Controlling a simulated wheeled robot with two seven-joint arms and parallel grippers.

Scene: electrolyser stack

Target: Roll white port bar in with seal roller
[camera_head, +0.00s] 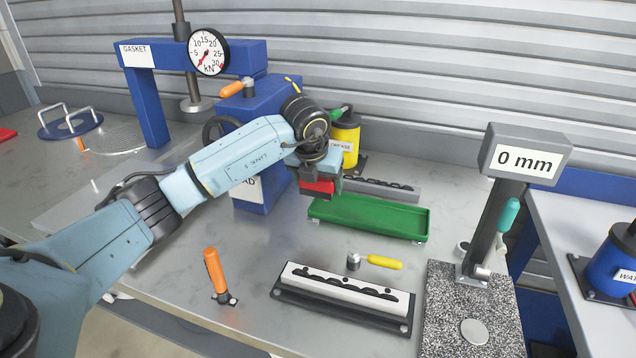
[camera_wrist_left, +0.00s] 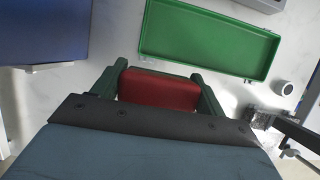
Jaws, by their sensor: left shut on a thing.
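The white port bar (camera_head: 340,283) lies in a black base at the front middle of the bench, with a dark wavy seal along it. An orange-handled tool (camera_head: 214,270) stands upright left of the bar. A yellow-handled tool with a small metal cylinder (camera_head: 384,262) lies just behind the bar. I cannot tell for sure which is the seal roller. My left gripper (camera_wrist_left: 160,84) is shut on a red block (camera_wrist_left: 160,92), which also shows in the head view (camera_head: 318,187). The gripper is above the bench, at the left end of the green tray. My right gripper is not in view.
The empty green tray (camera_head: 365,214) sits behind the bar, with a grey bar (camera_head: 395,190) behind it. A gauge post reading 0 mm (camera_head: 526,160) stands on a speckled slab (camera_head: 450,325) at right. A blue press (camera_head: 150,110) and yellow pot (camera_head: 346,137) stand behind.

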